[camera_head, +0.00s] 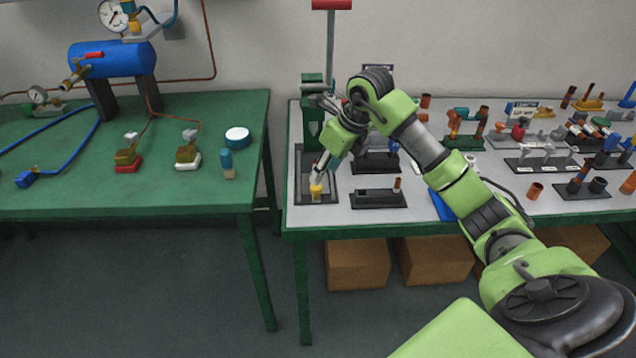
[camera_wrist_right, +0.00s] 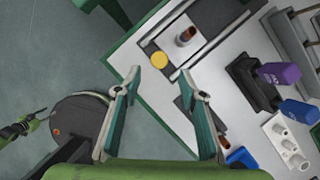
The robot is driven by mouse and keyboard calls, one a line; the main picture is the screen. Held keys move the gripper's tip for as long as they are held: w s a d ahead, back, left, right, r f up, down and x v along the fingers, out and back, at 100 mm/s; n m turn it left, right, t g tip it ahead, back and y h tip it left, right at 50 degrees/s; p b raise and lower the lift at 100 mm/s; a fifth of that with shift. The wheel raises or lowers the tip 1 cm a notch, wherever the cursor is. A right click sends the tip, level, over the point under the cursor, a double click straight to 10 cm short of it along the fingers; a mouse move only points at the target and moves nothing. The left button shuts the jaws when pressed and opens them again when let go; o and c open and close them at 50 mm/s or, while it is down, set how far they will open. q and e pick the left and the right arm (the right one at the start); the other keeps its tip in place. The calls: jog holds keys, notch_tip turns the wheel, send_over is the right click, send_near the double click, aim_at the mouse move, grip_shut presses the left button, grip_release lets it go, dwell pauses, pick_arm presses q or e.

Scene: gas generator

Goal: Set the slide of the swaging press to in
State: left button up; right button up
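The swaging press (camera_head: 312,112) is green with a tall lever and red handle (camera_head: 331,4), at the left end of the grey-topped table. Its dark base carries the slide, with a yellow knob (camera_head: 316,190) at the front end. My right gripper (camera_head: 319,174) is just above the knob, pointing down. In the right wrist view its two fingers (camera_wrist_right: 161,80) are apart and empty. The yellow knob (camera_wrist_right: 159,60) lies just beyond the fingertips, between their lines. Whether the fingers touch it cannot be told. A small dark claw, apparently my left gripper (camera_wrist_right: 24,126), shows at the left edge there.
A black fixture (camera_head: 378,198) with a copper piece stands right of the press base. Several more fixtures and fittings fill the table to the right. A green table (camera_head: 60,190) stands left across a gap. Cardboard boxes (camera_head: 357,264) are underneath.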

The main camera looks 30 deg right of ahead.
aim_at(318, 187)
jog(key=x, duration=0.7)
jog(key=shift+w, duration=0.1)
grip_shut()
